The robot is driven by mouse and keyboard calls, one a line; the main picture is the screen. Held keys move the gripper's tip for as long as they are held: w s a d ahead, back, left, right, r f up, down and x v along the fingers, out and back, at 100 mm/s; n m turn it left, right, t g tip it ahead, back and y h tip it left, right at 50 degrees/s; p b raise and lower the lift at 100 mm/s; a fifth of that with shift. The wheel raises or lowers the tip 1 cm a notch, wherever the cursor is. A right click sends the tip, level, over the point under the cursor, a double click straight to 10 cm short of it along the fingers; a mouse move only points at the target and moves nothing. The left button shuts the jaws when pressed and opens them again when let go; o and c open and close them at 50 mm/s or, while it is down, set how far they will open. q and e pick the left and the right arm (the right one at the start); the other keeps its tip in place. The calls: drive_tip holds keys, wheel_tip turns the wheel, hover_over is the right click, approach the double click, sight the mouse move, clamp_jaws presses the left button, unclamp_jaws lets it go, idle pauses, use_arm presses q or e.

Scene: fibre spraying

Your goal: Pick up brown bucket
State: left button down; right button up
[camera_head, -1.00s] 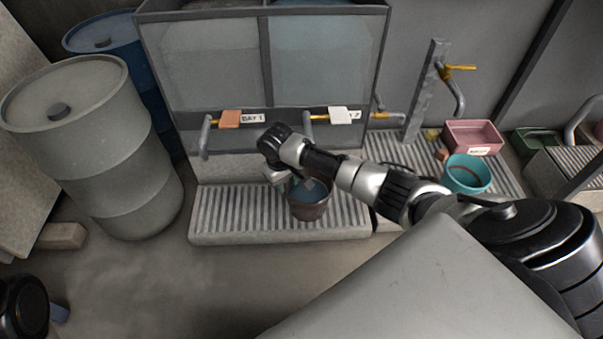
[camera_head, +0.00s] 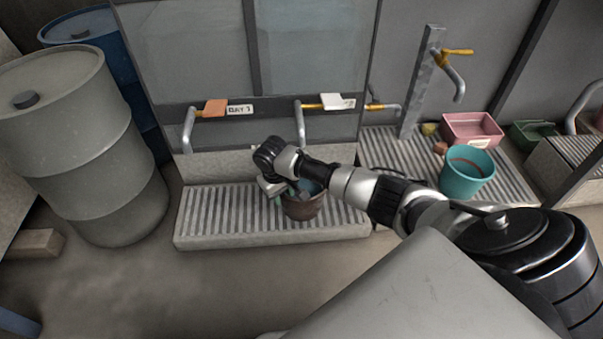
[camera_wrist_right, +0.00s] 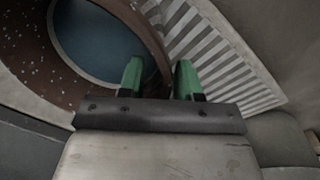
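The brown bucket (camera_head: 305,209) stands on the ribbed drain slab below the taps, with bluish contents inside. My right gripper (camera_head: 281,190) is at its left rim, pointing down; my wrist and forearm cover part of the bucket's top. In the right wrist view, the green fingertips (camera_wrist_right: 160,78) are apart, and the brown bucket's rim (camera_wrist_right: 152,40) runs between them. The left finger is over the inside and the right finger over the outside. Contact with the wall cannot be told. My left gripper is not in view.
The ribbed slab (camera_head: 225,212) is clear left of the bucket. Two taps with an orange tag (camera_head: 215,108) and a white tag (camera_head: 337,101) hang above it. A teal bucket (camera_head: 466,178) and pink basin (camera_head: 472,130) stand right. A grey barrel (camera_head: 85,150) stands left.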

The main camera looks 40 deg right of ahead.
drive_tip(key=shift+f, duration=0.65)
drive_tip(key=shift+r, duration=0.1)
drive_tip(key=shift+c, duration=0.5)
clamp_jaws()
idle(0.4)
